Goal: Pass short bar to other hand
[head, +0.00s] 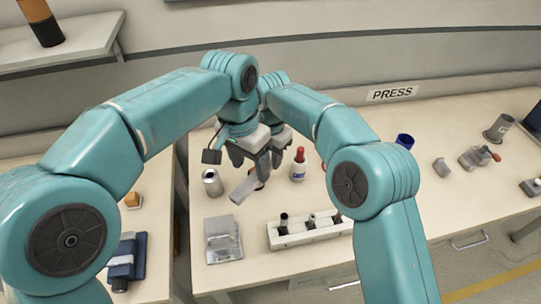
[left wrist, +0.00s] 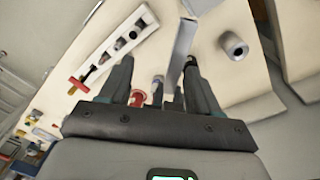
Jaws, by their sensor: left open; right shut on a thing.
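The short bar (head: 244,187) is a plain grey flat-sided piece, tilted above the table just below my two grippers in the head view. In the left wrist view the bar (left wrist: 180,52) stands between the spread fingers of my left gripper (left wrist: 158,68), nearer the right finger; I cannot tell whether it touches. My left gripper (head: 257,163) is open. My right gripper (head: 277,155) is close beside it and shut on the bar. The grip itself is mostly hidden behind the left gripper in the head view.
A metal plate fixture (head: 222,243) and a white rack (head: 290,240) with dark pieces lie nearer the front.

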